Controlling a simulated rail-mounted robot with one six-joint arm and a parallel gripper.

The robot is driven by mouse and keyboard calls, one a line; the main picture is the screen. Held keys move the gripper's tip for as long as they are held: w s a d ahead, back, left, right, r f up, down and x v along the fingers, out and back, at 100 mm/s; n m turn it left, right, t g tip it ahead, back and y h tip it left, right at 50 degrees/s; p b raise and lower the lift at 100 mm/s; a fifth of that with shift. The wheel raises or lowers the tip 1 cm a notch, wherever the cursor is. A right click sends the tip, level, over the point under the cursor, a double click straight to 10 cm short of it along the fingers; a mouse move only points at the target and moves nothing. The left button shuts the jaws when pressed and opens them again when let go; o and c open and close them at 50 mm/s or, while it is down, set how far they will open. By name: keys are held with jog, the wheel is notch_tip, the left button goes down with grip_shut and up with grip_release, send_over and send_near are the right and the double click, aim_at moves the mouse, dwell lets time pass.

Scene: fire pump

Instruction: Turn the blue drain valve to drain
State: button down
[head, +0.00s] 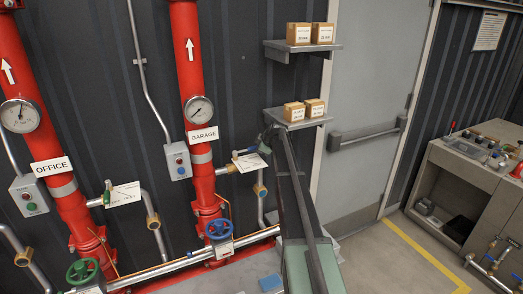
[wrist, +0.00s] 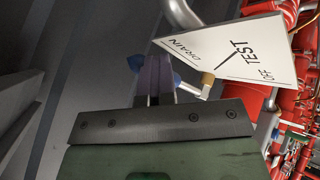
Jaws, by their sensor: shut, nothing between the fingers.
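The blue drain valve (head: 236,155) sits on a side branch of the right red riser, beside a white card (head: 251,162). In the wrist view the card (wrist: 238,52) reads DRAIN, TEST and OFF. A dark blue tip (wrist: 135,63) shows just left of my fingertips, and a pale blue part (wrist: 188,85) shows right of them, near a brass fitting (wrist: 207,79). My gripper (wrist: 153,62) is shut and empty, close to these blue parts. It hides what lies between them; I cannot tell whether it touches. In the head view my gripper (head: 268,134) is right of the valve, above the card.
The GARAGE riser (head: 190,60) and OFFICE riser (head: 15,80) stand at left. A blue handwheel (head: 219,229) and green handwheel (head: 83,271) are low down. A shelf with boxes (head: 297,122) juts out just right of my gripper. A grey door (head: 367,110) stands farther right.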

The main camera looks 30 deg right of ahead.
jog(key=s+d+r+p, duration=0.3)
jog(key=s+r+p, duration=0.4)
jog(key=s, duration=0.2)
jog(key=shift+d, duration=0.15)
jog(key=shift+s+f, duration=0.1)
